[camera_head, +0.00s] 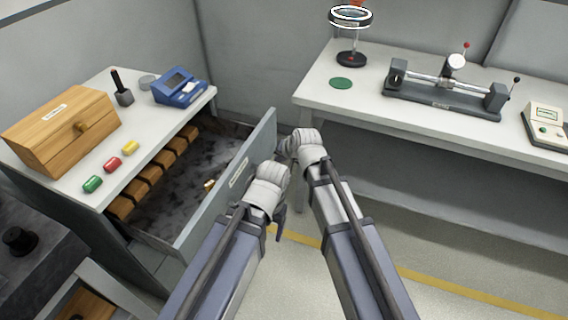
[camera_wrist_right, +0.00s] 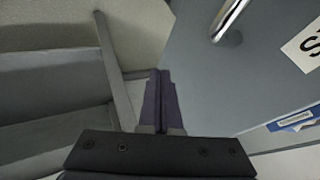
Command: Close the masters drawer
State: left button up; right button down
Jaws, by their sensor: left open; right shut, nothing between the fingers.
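The masters drawer (camera_head: 196,238) stands pulled out of the grey cabinet in the head view. Wooden blocks (camera_head: 150,174) line its back, and a small brass-coloured item (camera_head: 209,185) shows near the front panel. In the right wrist view, the grey drawer front (camera_wrist_right: 235,85) fills the right side, with a silver handle (camera_wrist_right: 229,18) and part of a white label (camera_wrist_right: 303,46). My right gripper (camera_wrist_right: 160,102) is shut and empty beside the front; I cannot tell if it touches. My left gripper (camera_head: 280,224) is open, outside the front, partly hidden by its wrist.
On the cabinet top are a wooden box (camera_head: 62,130), a blue device (camera_head: 179,88) and red, green and yellow pieces (camera_head: 112,163). A white bench (camera_head: 440,135) with instruments stands at the right. Floor with a yellow line (camera_head: 440,282) lies open below it.

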pick_arm(q)
jog(key=shift+f, duration=0.3)
pick_arm(e)
jog(key=shift+w+a+f, duration=0.1)
jog(key=shift+w+a, duration=0.2)
jog(key=shift+a, duration=0.35)
jog(key=shift+w+a+f, duration=0.1)
jog(key=shift+w+a, duration=0.15)
jog(key=shift+a, duration=0.45)
jog(key=shift+w+a+f, duration=0.1)
jog(key=shift+w+a, duration=0.2)
jog(key=shift+a, duration=0.35)
pick_arm(q)
jog(key=shift+a, duration=0.1)
pick_arm(e)
jog(key=shift+w+a, duration=0.1)
jog(key=shift+w, duration=0.05)
